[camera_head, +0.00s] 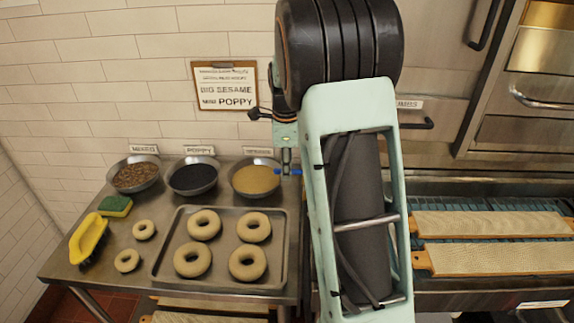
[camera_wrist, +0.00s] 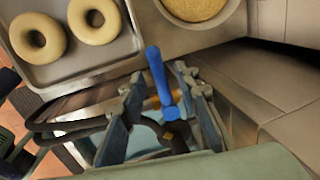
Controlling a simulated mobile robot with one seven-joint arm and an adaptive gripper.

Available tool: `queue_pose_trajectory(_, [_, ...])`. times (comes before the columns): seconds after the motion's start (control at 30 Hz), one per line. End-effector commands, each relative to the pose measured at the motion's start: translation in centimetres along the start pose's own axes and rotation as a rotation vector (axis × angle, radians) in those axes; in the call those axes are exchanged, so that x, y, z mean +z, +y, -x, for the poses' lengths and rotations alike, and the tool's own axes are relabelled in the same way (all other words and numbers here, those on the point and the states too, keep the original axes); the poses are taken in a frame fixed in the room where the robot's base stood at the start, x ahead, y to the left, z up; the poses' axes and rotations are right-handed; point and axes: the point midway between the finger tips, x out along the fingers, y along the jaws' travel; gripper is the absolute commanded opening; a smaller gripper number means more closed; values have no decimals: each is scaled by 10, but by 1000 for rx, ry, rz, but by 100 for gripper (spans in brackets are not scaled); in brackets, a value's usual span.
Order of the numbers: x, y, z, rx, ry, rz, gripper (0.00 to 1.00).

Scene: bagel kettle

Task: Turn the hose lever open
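The blue hose lever (camera_wrist: 158,75) shows in the wrist view, pointing up the picture from a dark fitting (camera_wrist: 176,132). My gripper (camera_wrist: 160,83) is open, with one finger on each side of the lever. Gaps show between the lever and both fingers, so it is not clamped. In the head view a small part of the blue lever (camera_head: 289,172) shows at the right end of the table, beside the sesame bowl. My arm hides much of the area around it there.
A metal table holds a tray (camera_head: 158,270) of bagels and several seed bowls, including the sesame bowl (camera_head: 255,179). The tray and that bowl's rim lie close to the lever. Dark hoses (camera_wrist: 70,128) run left of the fingers. Bagel boards (camera_head: 490,259) lie at right.

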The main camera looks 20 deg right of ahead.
Motion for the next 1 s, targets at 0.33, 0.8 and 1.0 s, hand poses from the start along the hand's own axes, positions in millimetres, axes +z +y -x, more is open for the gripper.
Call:
queue_pose_trajectory(0.33, [0,0,-1,0,0,0,22])
queue_pose_trajectory(0.8, [0,0,-1,0,0,0,0])
queue_pose_trajectory(1.0, [0,0,-1,-1,-2,9,0])
